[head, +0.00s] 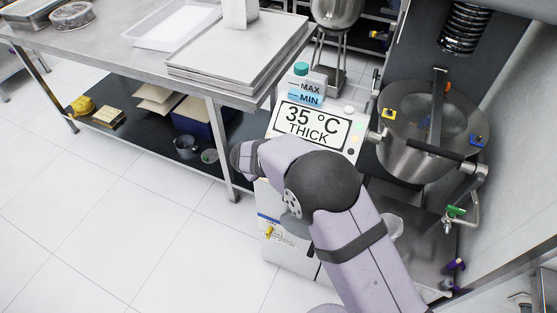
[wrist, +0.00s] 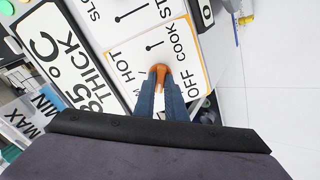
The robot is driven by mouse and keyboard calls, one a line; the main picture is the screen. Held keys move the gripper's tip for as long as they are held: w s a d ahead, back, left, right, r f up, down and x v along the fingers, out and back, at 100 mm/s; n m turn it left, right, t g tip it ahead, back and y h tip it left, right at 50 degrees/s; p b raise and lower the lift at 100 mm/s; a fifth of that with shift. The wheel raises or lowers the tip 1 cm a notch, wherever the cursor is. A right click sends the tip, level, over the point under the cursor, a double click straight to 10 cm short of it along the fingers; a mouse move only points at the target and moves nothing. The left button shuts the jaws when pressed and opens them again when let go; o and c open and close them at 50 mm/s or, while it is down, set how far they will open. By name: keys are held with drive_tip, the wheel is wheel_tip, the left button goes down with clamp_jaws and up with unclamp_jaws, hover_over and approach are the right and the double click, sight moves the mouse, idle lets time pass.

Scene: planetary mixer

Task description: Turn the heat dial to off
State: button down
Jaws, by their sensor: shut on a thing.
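In the wrist view, the blue fingers of my gripper (wrist: 159,88) are closed around the orange-brown heat dial (wrist: 160,69). The dial is in front of a white, orange-edged panel (wrist: 128,58). The words HOT, OFF and COOK show around it; OFF is just right of the fingers. The fingers cover part of the panel, and I cannot tell which word the dial points to. In the head view, my wrist and arm hide the dial and my fingertips at the front of the mixer's white cabinet (head: 285,248).
A steel bowl (head: 420,145) is at the right. A steel table (head: 120,55) with trays is at the left. The floor in front is clear.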

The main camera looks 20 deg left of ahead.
drive_tip(key=n+p, duration=0.1)
drive_tip(key=n, duration=0.2)
idle(0.4)
drive_tip(key=n+p, duration=0.1)
drive_tip(key=n, duration=0.2)
drive_tip(key=c, duration=1.7)
unclamp_jaws()
drive_tip(key=shift+s+r, duration=0.1)
drive_tip(key=shift+s+r, duration=0.1)
drive_tip(key=shift+r, duration=0.05)
drive_tip(key=shift+p+v, duration=0.5)
drive_tip(key=shift+v, duration=2.75)
